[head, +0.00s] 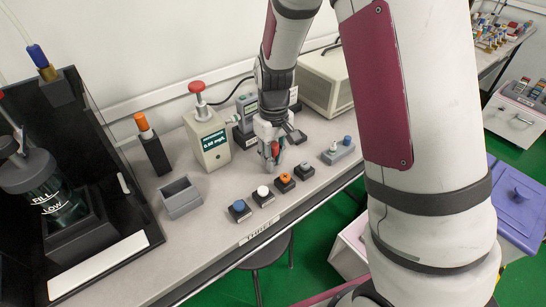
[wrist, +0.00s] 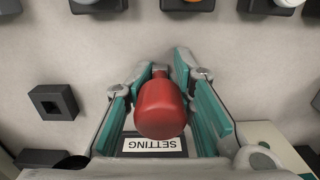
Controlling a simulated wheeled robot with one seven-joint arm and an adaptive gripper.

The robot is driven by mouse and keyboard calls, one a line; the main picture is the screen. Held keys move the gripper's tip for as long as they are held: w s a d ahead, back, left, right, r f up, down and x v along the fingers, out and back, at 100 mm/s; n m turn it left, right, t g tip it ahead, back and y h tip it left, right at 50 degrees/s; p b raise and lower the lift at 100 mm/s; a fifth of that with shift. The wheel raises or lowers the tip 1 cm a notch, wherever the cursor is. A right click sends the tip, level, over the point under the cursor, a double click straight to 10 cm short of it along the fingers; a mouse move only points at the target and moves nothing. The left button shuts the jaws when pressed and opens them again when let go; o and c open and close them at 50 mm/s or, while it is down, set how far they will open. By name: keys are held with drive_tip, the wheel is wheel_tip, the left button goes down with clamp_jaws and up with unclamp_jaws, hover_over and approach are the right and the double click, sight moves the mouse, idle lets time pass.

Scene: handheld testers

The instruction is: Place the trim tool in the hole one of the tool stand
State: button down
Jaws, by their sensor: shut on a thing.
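My gripper (head: 271,158) points down over the grey bench, behind the row of push buttons. It is shut on the red-handled trim tool (wrist: 161,108), whose rounded red end faces the wrist camera between the teal-lined fingers. A bit of the red tool (head: 275,149) shows between the fingers in the head view. A small dark block with a square, empty-looking hole (wrist: 40,97) sits left of the gripper in the wrist view, apart from the tool. I cannot tell whether this is the tool stand; no hole number is readable.
Push buttons with blue (head: 239,208), white (head: 263,193) and orange (head: 286,179) caps line the bench front. A beige tester (head: 211,142) with a red knob stands left, beside an orange-topped dark holder (head: 154,152). A grey open box (head: 181,198) sits front left. A "SETTING" label (wrist: 153,145) lies below the tool.

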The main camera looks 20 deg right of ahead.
sight(274, 144)
drive_tip(key=shift+f, duration=0.15)
drive_tip(key=c, duration=1.3)
unclamp_jaws()
wheel_tip(274, 144, up, 12)
drive_tip(key=shift+w+d+r+p, duration=0.1)
drive_tip(key=shift+r+p, duration=0.15)
drive_tip(key=shift+p, duration=0.85)
